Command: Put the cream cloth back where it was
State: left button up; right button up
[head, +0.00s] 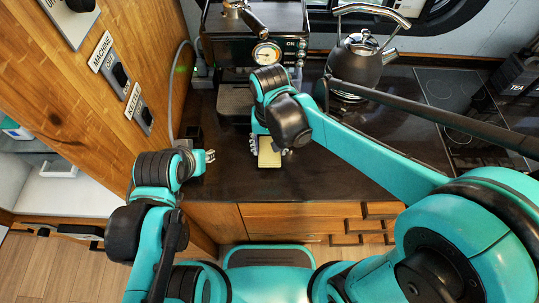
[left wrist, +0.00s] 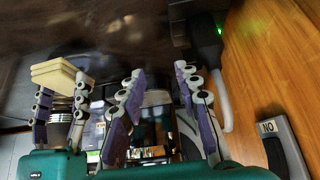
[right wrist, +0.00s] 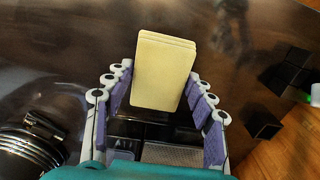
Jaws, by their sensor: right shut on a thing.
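The cream cloth (head: 269,158) is a folded, layered rectangle at the front of the dark counter in the head view. My right gripper (head: 268,146) is shut on it; in the right wrist view the cloth (right wrist: 163,72) stands out between the two fingers (right wrist: 160,100). The cloth also shows at the left of the left wrist view (left wrist: 58,76), at the tips of the right fingers. I cannot tell whether it touches the counter. My left gripper (head: 207,157) is at the counter's left end, apart from the cloth; its fingers (left wrist: 163,95) are spread and empty.
An espresso machine (head: 232,50) stands behind the right gripper, with a kettle (head: 362,60) to its right. A wooden panel with switches (head: 122,75) bounds the left. Small black blocks (right wrist: 263,124) sit near the counter's left end. Bare dark counter (head: 330,165) lies right of the cloth.

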aim_at(270, 155)
jog(key=shift+f+b, duration=0.85)
jog(key=shift+f, duration=1.15)
jog(key=shift+f, duration=0.1)
jog(key=o, duration=1.1)
notch_tip(270, 155, up, 12)
jog(key=p, duration=0.4)
jog(key=s+d+t, duration=0.1)
jog(key=d+t, duration=0.1)
jog(key=d, duration=0.4)
jog(key=s+d+t, duration=0.2)
jog(key=d, duration=0.4)
jog(key=s+d+t, duration=0.2)
jog(key=d+t, duration=0.1)
jog(key=d, duration=0.2)
jog(key=shift+s+d+f, duration=0.1)
jog(key=shift+d+f, duration=0.3)
